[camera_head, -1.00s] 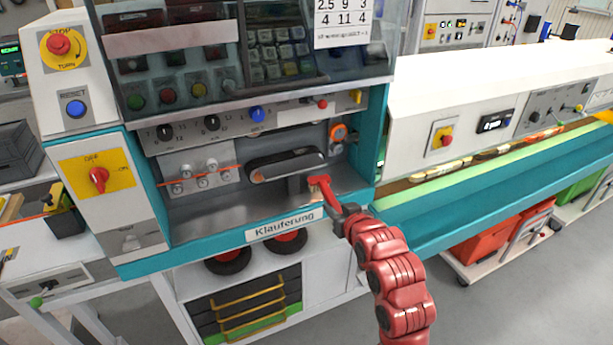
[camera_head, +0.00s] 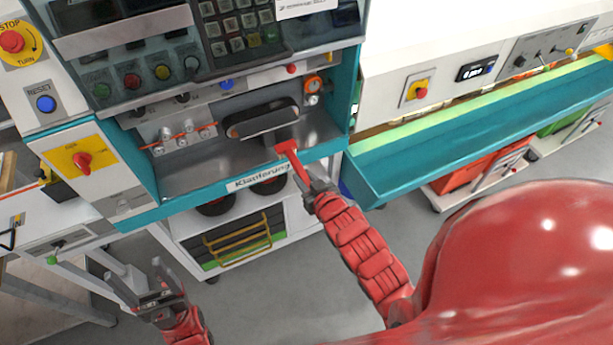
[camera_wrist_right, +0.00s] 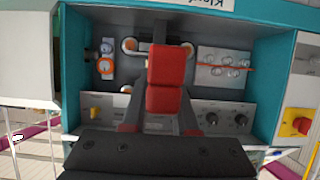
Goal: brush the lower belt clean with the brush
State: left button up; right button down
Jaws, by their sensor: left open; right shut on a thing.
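The dark belt loop (camera_head: 262,118) runs around rollers in the machine's open bay. My right gripper (camera_head: 312,192) is shut on the red brush (camera_head: 294,160). The brush head is in front of and below the belt's right end; the head view shows a gap there. In the right wrist view the red brush (camera_wrist_right: 165,80) stands between the fingers of my right gripper (camera_wrist_right: 160,118) and hides the belt's middle. A belt roller (camera_wrist_right: 129,46) shows beside it. My left gripper (camera_head: 145,285) is open and empty, low on the left, away from the machine.
The bay's front ledge (camera_head: 225,178) carries the Klauferung label (camera_head: 262,176). A roller plate with orange cord (camera_head: 185,135) is left of the belt, an orange-ringed gauge (camera_head: 312,85) right. A cart (camera_head: 235,240) stands below. Open floor lies in front.

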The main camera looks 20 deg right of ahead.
aim_at(297, 167)
jog(key=w+b, duration=0.4)
jog(key=shift+w+f, duration=0.25)
jog(key=shift+f, duration=0.05)
jog(key=w+b, duration=0.8)
jog(key=w, duration=1)
jog(key=shift+a+r, duration=0.35)
jog(key=shift+r, duration=0.05)
jog(key=shift+f+b, duration=0.75)
jog(key=shift+f, duration=0.45)
